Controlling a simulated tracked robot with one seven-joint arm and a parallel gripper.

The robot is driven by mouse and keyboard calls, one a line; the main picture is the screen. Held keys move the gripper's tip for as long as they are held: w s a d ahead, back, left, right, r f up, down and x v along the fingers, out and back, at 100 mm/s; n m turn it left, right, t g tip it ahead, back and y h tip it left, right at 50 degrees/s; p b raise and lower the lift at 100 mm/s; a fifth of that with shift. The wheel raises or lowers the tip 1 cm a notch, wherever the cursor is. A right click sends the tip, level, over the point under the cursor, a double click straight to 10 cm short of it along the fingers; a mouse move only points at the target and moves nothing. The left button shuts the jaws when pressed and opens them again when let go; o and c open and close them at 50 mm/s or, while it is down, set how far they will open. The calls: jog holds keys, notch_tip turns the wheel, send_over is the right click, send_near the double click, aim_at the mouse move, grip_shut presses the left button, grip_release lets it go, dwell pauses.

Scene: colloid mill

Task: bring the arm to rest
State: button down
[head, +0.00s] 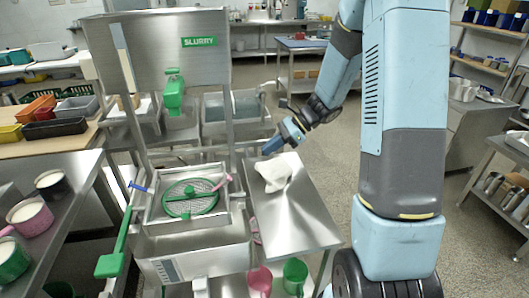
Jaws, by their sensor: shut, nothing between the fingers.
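My arm comes down from the top of the head view and reaches to the lower left. My gripper (270,147) is at its end, small in the picture, shut and empty. It appears just above and behind a white cloth (274,175) lying on a steel side table (305,215); I cannot tell the exact gap. The colloid mill (155,50) stands left of the gripper, with a sign reading SLURRY and a green valve (173,92). A round green-rimmed mesh (190,198) sits in its steel basin.
A green lever (112,262) sticks out at the mill's front left. Pink (259,279) and green (295,275) jugs are below the side table. A left bench holds several pots (30,217). A steel sink (233,108) stands behind the mill. Open floor (320,150) lies right of the gripper.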

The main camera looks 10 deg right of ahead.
jog(key=shift+r, duration=0.1)
jog(key=s+d+r+n+t+h, duration=0.2)
jog(key=s+r+n+h, duration=0.3)
jog(key=s+r+n, duration=0.4)
jog(key=s+d+r+n+t+h, duration=0.3)
jog(key=s+r+n, duration=0.6)
jog(key=s, duration=0.6)
notch_tip(320, 180, up, 2)
jog(key=d+h, duration=0.2)
jog(key=shift+s+d+r+t+h, duration=0.2)
jog(key=shift+s+r+t+h, duration=0.05)
jog(key=shift+s+t+h, duration=0.1)
